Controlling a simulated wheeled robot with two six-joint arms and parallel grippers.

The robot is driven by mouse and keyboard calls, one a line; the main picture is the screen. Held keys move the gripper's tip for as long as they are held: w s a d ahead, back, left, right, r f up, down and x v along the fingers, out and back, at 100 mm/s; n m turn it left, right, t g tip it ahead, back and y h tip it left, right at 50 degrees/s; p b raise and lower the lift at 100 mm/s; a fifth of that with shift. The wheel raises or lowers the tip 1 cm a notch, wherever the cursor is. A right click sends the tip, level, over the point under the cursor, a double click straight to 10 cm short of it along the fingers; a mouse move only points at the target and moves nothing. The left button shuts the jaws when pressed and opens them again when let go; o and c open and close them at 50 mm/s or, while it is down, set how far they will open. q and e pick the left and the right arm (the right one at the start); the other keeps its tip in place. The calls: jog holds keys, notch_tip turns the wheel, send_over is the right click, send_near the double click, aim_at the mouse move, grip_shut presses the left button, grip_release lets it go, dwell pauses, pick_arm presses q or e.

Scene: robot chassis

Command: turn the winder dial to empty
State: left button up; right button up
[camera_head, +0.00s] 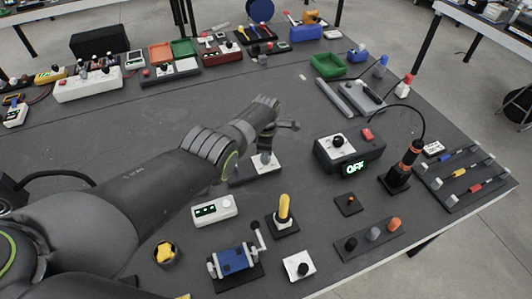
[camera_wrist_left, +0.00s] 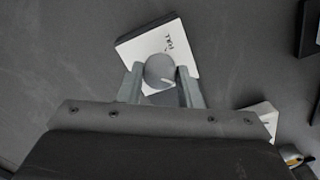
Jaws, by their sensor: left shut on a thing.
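A dial with a round grey knob (camera_wrist_left: 159,70) sits on a white square plate (camera_wrist_left: 140,48) with small dark lettering too unclear to read. A pale line on the knob points to the lower right in the left wrist view. In the head view the white plate (camera_head: 273,168) lies near the middle of the table, partly hidden by my left arm. My left gripper (camera_wrist_left: 160,80) is shut on the knob, one finger on each side; it also shows in the head view (camera_head: 265,153). My right gripper is not in view.
A black box with a white dial and a lit OFF display (camera_head: 355,169) stands to the right. A white display unit (camera_head: 215,209), a yellow-handled lever (camera_head: 284,208) and a blue cranked device (camera_head: 235,260) stand in front. Several devices line the table's back.

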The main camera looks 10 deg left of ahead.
pick_arm(q)
jog(key=shift+w+r+n, duration=0.1)
jog(key=shift+r+n, duration=0.05)
jog(key=shift+n, duration=0.25)
jog(key=o, duration=1)
notch_tip(320, 180, up, 7)
jog(key=p, duration=0.4)
jog(key=shift+f+p, duration=0.2)
jog(key=shift+p, duration=0.1)
notch_tip(320, 180, up, 11)
jog(key=shift+f, duration=0.15)
